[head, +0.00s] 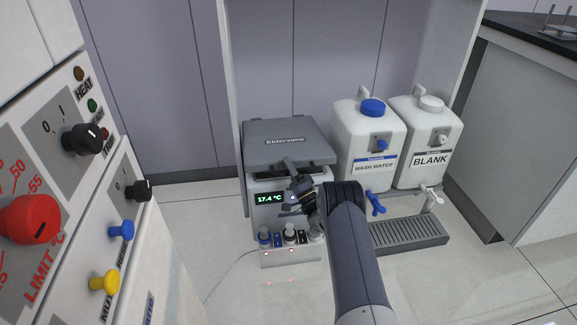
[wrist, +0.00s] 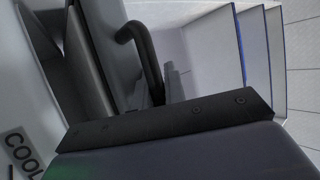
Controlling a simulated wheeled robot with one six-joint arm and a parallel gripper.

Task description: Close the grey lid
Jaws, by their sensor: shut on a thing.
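The grey lid (head: 288,140) marked "Eidervane" is on top of a white and grey box-shaped unit (head: 268,215) in the head view. The lid is tilted, with a dark gap showing under its front edge. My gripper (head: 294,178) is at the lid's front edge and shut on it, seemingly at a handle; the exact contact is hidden. The wrist view shows a dark curved bar (wrist: 140,50) and a large grey surface close up, too near to place surely.
To the right stand a "Wash water" container (head: 367,150) and a "Blank" container (head: 428,145) with taps, above a slatted drip tray (head: 400,235). Small bottles (head: 290,237) stand at the unit's foot. A control panel (head: 70,200) with knobs fills the left.

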